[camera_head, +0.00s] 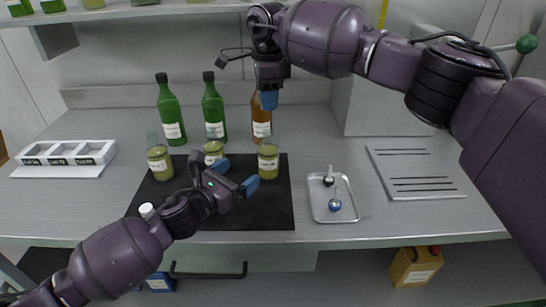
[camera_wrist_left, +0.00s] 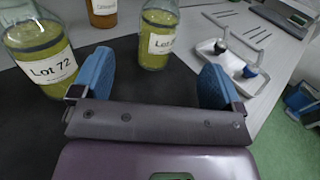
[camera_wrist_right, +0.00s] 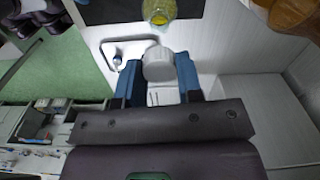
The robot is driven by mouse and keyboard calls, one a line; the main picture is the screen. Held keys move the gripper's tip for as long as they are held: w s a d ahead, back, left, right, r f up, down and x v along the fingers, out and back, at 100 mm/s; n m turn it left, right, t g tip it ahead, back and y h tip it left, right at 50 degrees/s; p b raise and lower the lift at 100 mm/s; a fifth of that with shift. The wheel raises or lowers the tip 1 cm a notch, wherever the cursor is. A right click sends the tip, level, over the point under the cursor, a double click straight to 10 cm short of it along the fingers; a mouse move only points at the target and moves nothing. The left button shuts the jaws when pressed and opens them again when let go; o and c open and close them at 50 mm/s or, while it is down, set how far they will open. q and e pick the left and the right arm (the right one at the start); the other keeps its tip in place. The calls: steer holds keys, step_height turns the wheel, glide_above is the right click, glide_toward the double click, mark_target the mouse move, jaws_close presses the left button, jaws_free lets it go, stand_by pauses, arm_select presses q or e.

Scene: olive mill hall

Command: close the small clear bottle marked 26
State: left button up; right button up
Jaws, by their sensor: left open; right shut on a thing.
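Three small clear bottles with yellow-green contents stand on the black mat (camera_head: 250,212): left (camera_head: 158,162), middle (camera_head: 213,152) and right (camera_head: 268,162). One label reads Lot 72 in the left wrist view (camera_wrist_left: 45,68); I cannot read a 26 on any. My left gripper (camera_head: 236,176) is open, low over the mat. The right bottle (camera_wrist_left: 158,38) stands upright ahead, between its fingers in its wrist view, apparently beyond the tips. My right gripper (camera_head: 268,98) is high above the mat, shut on a white cap (camera_wrist_right: 158,63). A bottle top (camera_wrist_right: 158,10) shows beyond the cap.
Green bottles (camera_head: 171,115) (camera_head: 213,110) and a brown bottle (camera_head: 261,120) stand behind the mat. A metal tray (camera_head: 318,205) with small tools lies to the right, then a slotted plate (camera_head: 410,172). A white rack (camera_head: 66,153) is at left. A small white top (camera_head: 147,210) shows beside my left arm.

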mark_target(261, 157)
steer(key=shift+s, duration=0.1)
arm_select(q)
steer(key=x, duration=1.2)
stand_by(0.4)
steer(key=c, duration=1.3)
steer(key=shift+f, duration=0.1)
steer(key=shift+c, duration=0.2)
arm_select(e)
steer(key=shift+f, duration=2.5)
steer(key=shift+f, duration=0.2)
steer(key=shift+f, duration=0.75)
steer(key=shift+f, duration=0.55)
